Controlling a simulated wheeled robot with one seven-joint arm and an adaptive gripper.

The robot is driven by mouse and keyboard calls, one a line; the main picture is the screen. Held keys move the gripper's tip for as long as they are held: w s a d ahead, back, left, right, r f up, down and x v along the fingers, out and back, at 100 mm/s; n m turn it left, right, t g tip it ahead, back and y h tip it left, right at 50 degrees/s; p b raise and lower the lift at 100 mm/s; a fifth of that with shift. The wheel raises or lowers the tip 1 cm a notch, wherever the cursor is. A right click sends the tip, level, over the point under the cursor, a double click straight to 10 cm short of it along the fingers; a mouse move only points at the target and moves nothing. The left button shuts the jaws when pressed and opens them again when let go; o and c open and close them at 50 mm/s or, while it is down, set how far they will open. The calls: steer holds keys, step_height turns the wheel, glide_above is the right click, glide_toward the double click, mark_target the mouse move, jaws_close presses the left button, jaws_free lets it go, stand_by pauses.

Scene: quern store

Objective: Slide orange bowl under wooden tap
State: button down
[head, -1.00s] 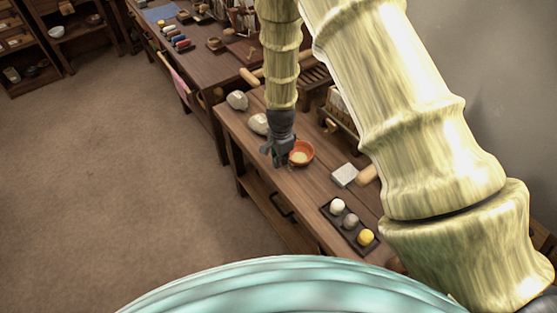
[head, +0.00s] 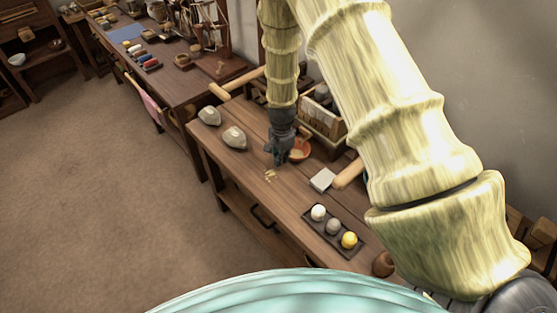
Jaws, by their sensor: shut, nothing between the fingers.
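The orange bowl (head: 301,151) stands upright on the wooden bench, with pale contents inside. My gripper (head: 275,160) points down at the bowl's left side and hides part of its rim. It is shut with nothing in its fingers, close beside the bowl; I cannot tell whether they touch. I cannot clearly pick out the wooden tap. A pale wooden cylinder (head: 348,174) sticks out right of the bowl and another wooden rod (head: 236,83) lies at the bench's far end; either may be it.
Pale bits (head: 270,175) lie on the bench (head: 255,178) in front of the gripper. A light block (head: 322,180) and a dark tray (head: 334,231) with white, grey and yellow balls lie nearer. Two stones (head: 234,137) lie left. A rack (head: 322,120) stands behind the bowl.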

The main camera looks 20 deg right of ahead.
steer(key=shift+a, duration=0.15)
steer(key=shift+s+a, duration=0.1)
steer(key=shift+a, duration=0.2)
steer(key=a, duration=0.3)
steer(key=shift+s+r+p, duration=0.3)
steer(key=shift+p, duration=0.05)
step_height(320, 180, up, 9)
steer(key=b, duration=0.2)
steer(key=shift+r, duration=0.2)
steer(key=shift+s, duration=0.1)
